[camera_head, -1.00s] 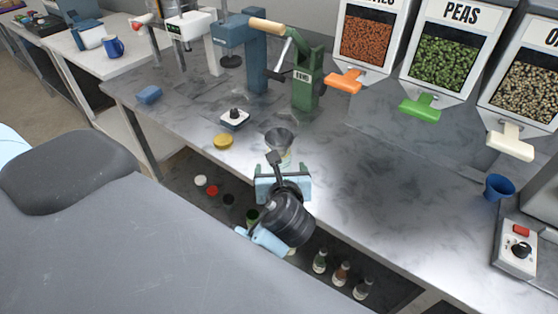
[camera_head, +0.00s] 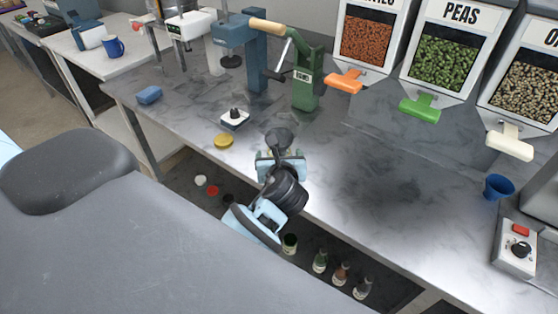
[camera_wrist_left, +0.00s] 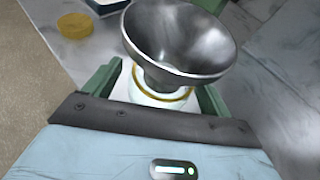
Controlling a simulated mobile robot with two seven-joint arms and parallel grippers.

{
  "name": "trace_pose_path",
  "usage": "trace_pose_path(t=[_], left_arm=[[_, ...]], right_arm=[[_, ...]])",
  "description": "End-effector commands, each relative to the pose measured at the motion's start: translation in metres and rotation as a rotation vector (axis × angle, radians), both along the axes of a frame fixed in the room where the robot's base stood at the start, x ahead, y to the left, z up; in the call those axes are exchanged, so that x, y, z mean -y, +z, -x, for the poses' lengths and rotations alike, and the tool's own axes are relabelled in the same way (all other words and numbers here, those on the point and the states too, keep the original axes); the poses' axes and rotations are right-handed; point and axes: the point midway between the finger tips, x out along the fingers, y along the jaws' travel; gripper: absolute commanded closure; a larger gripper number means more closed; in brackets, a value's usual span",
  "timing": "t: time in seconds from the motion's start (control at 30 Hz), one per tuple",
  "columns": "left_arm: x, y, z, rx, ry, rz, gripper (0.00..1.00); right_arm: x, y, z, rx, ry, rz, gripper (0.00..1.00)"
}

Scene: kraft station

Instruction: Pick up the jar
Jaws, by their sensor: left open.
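The jar (camera_wrist_left: 150,98) is a pale glass with a gold ring at its neck, in the left wrist view. A grey metal funnel (camera_wrist_left: 180,38) sits in its mouth and covers its top. My left gripper (camera_head: 281,158) is open at the bench's front edge. In the wrist view its green fingers stand on either side of the jar, which lies between them; I cannot tell whether they touch it. In the head view the gripper and wrist hide the jar, and the funnel (camera_head: 277,136) is partly covered. My right gripper is not in view.
A yellow lid (camera_head: 223,141) and a white device (camera_head: 235,118) lie left of the gripper. The green press (camera_head: 306,88) stands behind. Dispensers line the back right, with a blue cup (camera_head: 498,187) at the right. Bottles (camera_head: 341,273) stand on a lower shelf. The bench right of the gripper is clear.

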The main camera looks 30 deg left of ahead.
Motion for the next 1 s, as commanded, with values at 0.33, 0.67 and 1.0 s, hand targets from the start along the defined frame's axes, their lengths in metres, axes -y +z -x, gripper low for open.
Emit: trace_pose_path(t=[0.33,0.67,1.0], left_arm=[[0.0,0.0,0.0,0.0,0.0,0.0,0.45],[0.0,0.001,0.0,0.001,0.0,-0.001,0.69],[0.0,0.013,0.0,0.003,-0.001,-0.001,0.69]], right_arm=[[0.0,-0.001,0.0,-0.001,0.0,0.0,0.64],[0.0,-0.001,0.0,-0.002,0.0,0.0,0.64],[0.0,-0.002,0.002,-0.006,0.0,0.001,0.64]])
